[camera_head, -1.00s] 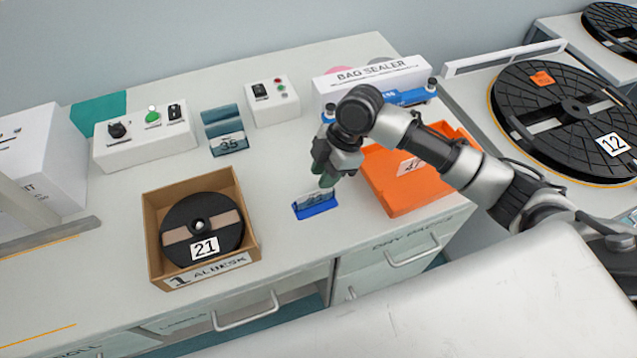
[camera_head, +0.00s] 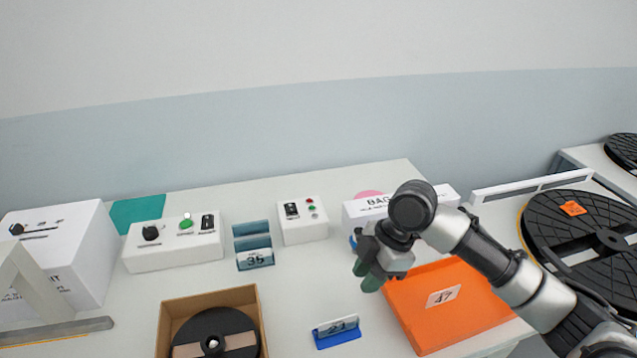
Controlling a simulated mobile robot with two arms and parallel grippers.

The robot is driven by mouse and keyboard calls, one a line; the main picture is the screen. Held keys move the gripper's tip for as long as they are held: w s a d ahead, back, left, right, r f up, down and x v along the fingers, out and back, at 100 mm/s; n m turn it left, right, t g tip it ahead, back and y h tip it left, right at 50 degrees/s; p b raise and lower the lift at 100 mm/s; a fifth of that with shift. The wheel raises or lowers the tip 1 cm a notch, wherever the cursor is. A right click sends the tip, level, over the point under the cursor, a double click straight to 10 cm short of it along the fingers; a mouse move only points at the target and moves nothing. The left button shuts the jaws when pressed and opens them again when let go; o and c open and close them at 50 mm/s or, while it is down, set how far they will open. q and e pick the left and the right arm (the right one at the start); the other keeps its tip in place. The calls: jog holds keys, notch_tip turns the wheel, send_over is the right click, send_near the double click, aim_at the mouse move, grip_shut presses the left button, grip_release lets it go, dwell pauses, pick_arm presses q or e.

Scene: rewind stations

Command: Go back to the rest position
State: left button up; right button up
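My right gripper (camera_head: 368,274) hangs over the bench from the arm that comes in from the right. Its two dark green fingers look parted, and I see nothing between them. Below it and a little to the left, apart from it, a card marked 21 (camera_head: 336,326) stands in a small blue holder (camera_head: 338,341). The orange bin (camera_head: 402,309) labelled 47 lies to the right of the fingers, partly behind my forearm. My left gripper is not in view.
A cardboard box (camera_head: 205,298) with a black reel (camera_head: 208,328) is cut off at the bottom. A large black reel (camera_head: 590,215) is at right.

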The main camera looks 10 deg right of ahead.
jog(key=s+a+f+m, duration=0.2)
jog(key=s+f, duration=0.1)
jog(key=s+a+f+m+t, duration=0.1)
jog(key=s+f+m, duration=0.1)
jog(key=s+f, duration=0.1)
jog(key=s+a+f+m+t, duration=0.1)
jog(key=s+a+f+m, duration=0.1)
jog(key=s+f, duration=0.1)
jog(key=shift+a+f, duration=0.1)
jog(key=shift+a, duration=0.2)
jog(key=s+d+f+m+t+h, duration=0.1)
jog(key=s+d+f+m+h, duration=0.1)
jog(key=s+d+m, duration=0.3)
jog(key=s+d+f+m+t+h, duration=0.1)
jog(key=s+d+m+h, duration=0.15)
jog(key=s+m, duration=0.4)
notch_tip(320, 180, down, 26)
jog(key=s+g, duration=0.1)
jog(key=s, duration=0.1)
jog(key=s+d+f+g, duration=0.1)
jog(key=s+d+f, duration=0.2)
jog(key=s+f, duration=1.3)
jog(key=shift+f+n+g, duration=0.15)
jog(key=shift+n+g, duration=0.15)
jog(key=shift+n, duration=0.15)
